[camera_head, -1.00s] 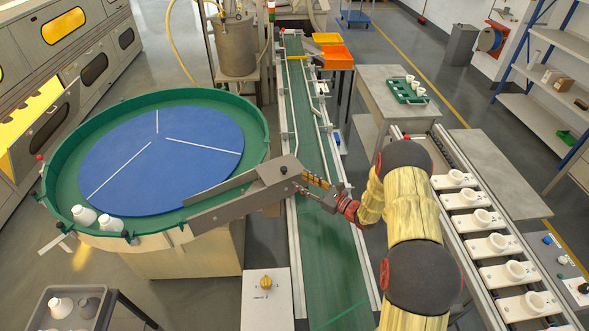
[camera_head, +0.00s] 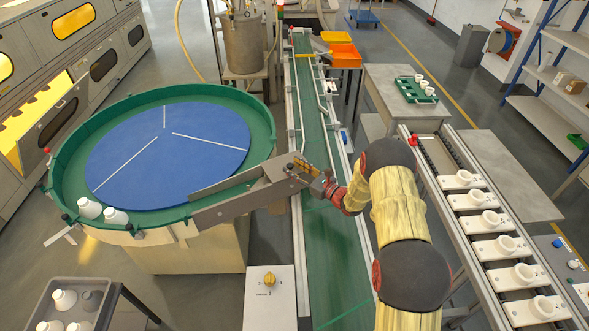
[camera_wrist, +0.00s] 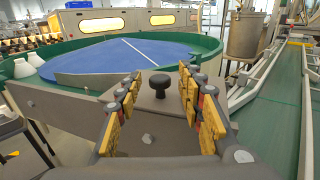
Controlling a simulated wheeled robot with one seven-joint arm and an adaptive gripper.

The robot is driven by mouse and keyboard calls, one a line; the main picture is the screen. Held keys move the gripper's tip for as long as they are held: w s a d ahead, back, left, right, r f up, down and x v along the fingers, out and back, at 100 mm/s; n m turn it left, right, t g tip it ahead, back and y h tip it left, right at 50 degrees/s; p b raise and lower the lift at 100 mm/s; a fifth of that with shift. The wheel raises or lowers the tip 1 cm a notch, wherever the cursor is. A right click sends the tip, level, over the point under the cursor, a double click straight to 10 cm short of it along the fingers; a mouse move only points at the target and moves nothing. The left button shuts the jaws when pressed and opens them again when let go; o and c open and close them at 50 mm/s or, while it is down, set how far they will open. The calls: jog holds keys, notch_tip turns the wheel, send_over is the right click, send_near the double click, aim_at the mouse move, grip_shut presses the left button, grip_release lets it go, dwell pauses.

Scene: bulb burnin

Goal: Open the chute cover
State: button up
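The chute (camera_head: 235,199) is a grey metal trough running from the rim of the green rotary table to the conveyor. Its cover (camera_head: 270,190) is a flat grey plate at the conveyor end, lying closed, with a small black knob (camera_head: 288,167) on top. In the wrist view the knob (camera_wrist: 159,82) stands upright between and beyond my finger tips. My gripper (camera_head: 303,165) is open and empty, with yellow-padded fingers spread either side of the line to the knob; it also fills the wrist view (camera_wrist: 160,92). I cannot tell whether any finger touches the cover.
A green conveyor (camera_head: 330,240) runs beneath my gripper. A control box with a yellow knob (camera_head: 269,279) stands in front. Sockets on white plates (camera_head: 487,222) line the right.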

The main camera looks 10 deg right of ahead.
jog(key=shift+c, duration=0.9)
jog(key=c, duration=0.8)
grip_shut()
